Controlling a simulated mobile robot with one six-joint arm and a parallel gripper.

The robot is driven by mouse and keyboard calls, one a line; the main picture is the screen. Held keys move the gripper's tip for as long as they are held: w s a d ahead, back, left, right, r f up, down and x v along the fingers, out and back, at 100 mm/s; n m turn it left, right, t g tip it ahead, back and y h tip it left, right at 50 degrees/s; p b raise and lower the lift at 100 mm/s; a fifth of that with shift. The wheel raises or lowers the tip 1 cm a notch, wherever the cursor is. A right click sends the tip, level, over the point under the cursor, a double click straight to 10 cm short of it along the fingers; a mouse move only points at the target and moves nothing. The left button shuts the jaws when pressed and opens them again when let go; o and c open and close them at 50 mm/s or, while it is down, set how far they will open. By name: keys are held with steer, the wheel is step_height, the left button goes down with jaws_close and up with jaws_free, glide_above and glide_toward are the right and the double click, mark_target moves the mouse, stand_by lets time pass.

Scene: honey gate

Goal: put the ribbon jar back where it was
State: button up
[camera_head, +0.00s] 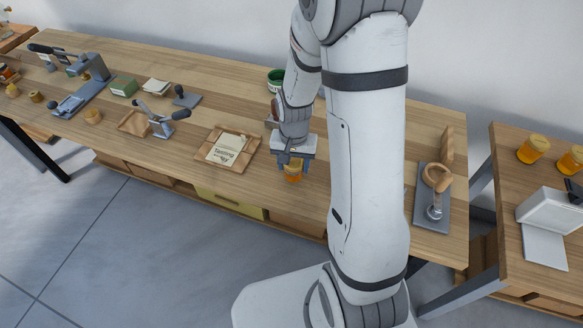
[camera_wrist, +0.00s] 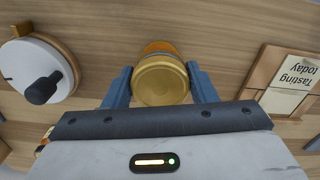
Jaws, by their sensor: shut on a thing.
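My gripper (camera_head: 292,163) is shut on a honey jar (camera_head: 293,174) with amber contents, over the front part of the long wooden table. In the wrist view the jar's gold lid (camera_wrist: 161,84) sits between the two blue-grey fingers of my gripper (camera_wrist: 161,88). I cannot make out a ribbon on it, as the fingers and lid hide much of its side. The jar looks upright. I cannot tell whether its base touches the table.
A wooden tray with a "Tasting today" card (camera_head: 226,149) lies left of the jar. A white round device with a dark knob (camera_wrist: 40,75) shows in the wrist view. Two amber jars (camera_head: 532,149) stand on the right-hand table (camera_head: 508,205). My arm hides part of the long table (camera_head: 290,205).

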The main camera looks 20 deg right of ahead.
steer(key=shift+f, duration=1.1)
steer(key=shift+f, duration=0.15)
steer(key=o, duration=1.2)
